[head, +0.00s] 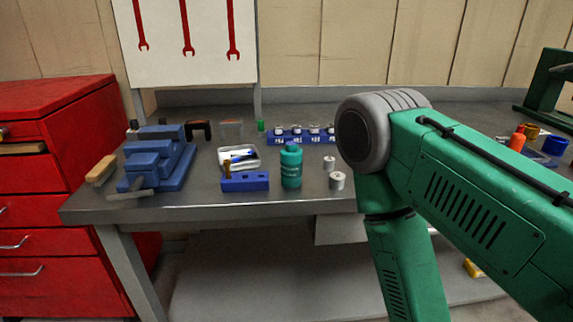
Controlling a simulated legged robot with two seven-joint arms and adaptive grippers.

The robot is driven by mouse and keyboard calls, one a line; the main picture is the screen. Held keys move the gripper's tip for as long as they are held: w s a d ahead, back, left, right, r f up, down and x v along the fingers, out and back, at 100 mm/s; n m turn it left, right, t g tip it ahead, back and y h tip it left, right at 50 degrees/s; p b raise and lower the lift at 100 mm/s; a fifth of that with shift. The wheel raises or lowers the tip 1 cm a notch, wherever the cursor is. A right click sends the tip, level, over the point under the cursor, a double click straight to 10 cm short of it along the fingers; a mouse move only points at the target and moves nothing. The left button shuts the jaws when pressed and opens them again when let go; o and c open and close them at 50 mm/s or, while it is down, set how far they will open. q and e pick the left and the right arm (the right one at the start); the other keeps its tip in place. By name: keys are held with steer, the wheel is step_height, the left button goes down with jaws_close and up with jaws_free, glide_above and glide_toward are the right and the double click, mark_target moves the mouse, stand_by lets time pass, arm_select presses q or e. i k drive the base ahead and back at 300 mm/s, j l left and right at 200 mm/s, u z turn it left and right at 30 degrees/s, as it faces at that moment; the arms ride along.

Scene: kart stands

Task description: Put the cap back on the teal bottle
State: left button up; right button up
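The teal bottle (291,172) stands upright near the front edge of the grey workbench (200,200). Its narrow top is also teal, and I cannot tell at this size whether that is a cap or the bare neck. I cannot pick out a separate loose cap with certainty. My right arm comes in from the right and bends down in front of the bench. Its gripper is below the bottom edge of the picture. My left arm and gripper are not in view.
A blue vise (158,160), a brush (101,170), a white tray (239,156) and a blue block (245,182) lie left of the bottle. Silver cylinders (337,181) stand to its right. A blue rack (300,135) is behind it. A red cabinet (50,200) stands left.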

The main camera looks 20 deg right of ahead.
mark_target(291, 160)
steer(key=z, duration=1.5)
steer(key=i+l, duration=0.15)
steer(key=l, duration=0.25)
steer(key=i+l, duration=0.15)
steer(key=l, duration=0.25)
steer(key=i+l, duration=0.15)
steer(key=l, duration=0.25)
steer(key=i+l, duration=0.15)
steer(key=l, duration=0.25)
steer(key=u, duration=1.4)
